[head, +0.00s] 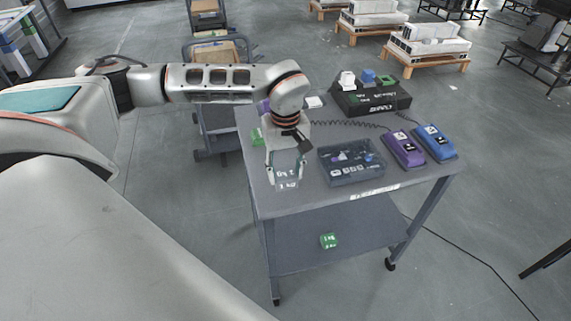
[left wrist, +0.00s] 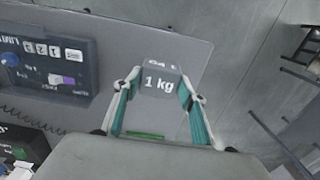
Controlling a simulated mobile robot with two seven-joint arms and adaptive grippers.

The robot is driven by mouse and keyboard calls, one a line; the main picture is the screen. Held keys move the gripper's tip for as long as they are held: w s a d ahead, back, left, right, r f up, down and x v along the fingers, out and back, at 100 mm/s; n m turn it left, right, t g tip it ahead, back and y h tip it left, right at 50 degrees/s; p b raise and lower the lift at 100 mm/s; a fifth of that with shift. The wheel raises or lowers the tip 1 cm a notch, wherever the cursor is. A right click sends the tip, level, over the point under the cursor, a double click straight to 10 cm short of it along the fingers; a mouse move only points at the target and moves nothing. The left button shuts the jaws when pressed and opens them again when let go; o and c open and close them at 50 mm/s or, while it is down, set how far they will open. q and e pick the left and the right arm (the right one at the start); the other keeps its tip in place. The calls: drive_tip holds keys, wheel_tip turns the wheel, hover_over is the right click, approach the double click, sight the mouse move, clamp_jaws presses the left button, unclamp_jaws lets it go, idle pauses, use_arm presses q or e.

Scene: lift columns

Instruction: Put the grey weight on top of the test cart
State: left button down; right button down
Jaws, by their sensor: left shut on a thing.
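The grey weight (head: 287,184), marked 1 kg, is between the fingers of my left gripper (head: 286,178), near the front left part of the test cart's grey top (head: 318,202). In the left wrist view the weight (left wrist: 158,83) sits between the two fingertips (left wrist: 160,87), with its 1 kg face towards the camera. The left gripper is shut on it, pointing down. I cannot tell whether the weight touches the cart top or hangs just above it. My right gripper is not in view.
A green block (head: 257,137) is at the left edge. Another green block (head: 329,241) lies on the lower shelf.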

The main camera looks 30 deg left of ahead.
use_arm(q)
drive_tip(key=shift+w+f, duration=0.1)
drive_tip(key=shift+f, duration=0.85)
drive_tip(key=c, duration=1.2)
unclamp_jaws()
drive_tip(key=shift+f, duration=0.15)
